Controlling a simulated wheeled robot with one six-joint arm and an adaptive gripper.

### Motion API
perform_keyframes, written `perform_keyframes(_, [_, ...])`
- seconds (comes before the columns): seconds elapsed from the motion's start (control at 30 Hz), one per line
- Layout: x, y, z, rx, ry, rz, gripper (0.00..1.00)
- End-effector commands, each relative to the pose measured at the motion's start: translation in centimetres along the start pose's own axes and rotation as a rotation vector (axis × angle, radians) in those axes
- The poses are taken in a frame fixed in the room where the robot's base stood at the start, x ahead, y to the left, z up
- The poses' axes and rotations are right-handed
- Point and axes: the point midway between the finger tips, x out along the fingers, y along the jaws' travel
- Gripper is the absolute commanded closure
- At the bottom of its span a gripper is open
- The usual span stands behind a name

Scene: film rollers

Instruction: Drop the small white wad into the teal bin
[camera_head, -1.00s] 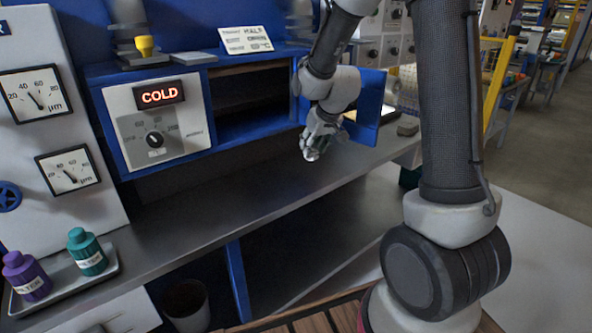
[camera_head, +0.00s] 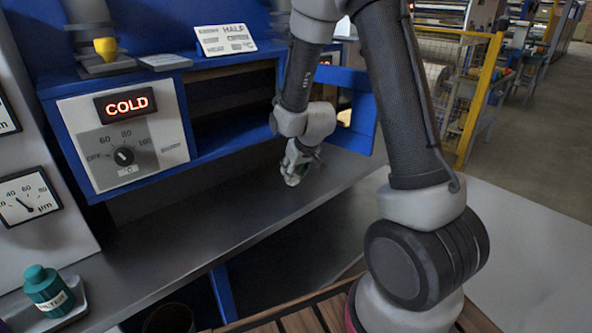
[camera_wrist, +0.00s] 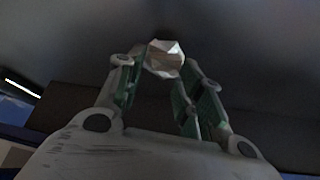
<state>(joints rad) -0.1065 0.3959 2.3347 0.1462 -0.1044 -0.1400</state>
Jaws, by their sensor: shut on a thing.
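The small white wad (camera_wrist: 166,55) is a faceted, crumpled lump between the fingertips of my gripper in the wrist view. My gripper (camera_head: 293,178) is shut on it. In the head view the gripper points down above the grey metal counter (camera_head: 210,215), in front of the blue cabinet; the wad is too small there to make out clearly. A dark round bin (camera_head: 168,319) shows only its top at the bottom edge of the head view, below the counter. Its colour is too dark to tell, and no clearly teal bin is visible.
A heater panel reading COLD (camera_head: 125,130) is left of my gripper. An open blue door (camera_head: 352,110) stands close on its right. A teal bottle (camera_head: 47,289) sits on a tray at lower left. The counter between is clear.

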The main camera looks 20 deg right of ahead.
Motion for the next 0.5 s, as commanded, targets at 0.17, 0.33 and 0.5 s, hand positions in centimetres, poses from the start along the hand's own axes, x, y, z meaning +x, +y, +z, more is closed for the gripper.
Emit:
perform_keyframes(0.17, [0.37,-0.16,0.32,0.0,0.0,0.0,0.86])
perform_keyframes(0.33, [0.43,-0.15,0.36,0.0,0.0,0.001,0.86])
perform_keyframes(0.5, [0.54,-0.14,0.4,0.001,0.001,0.001,0.43])
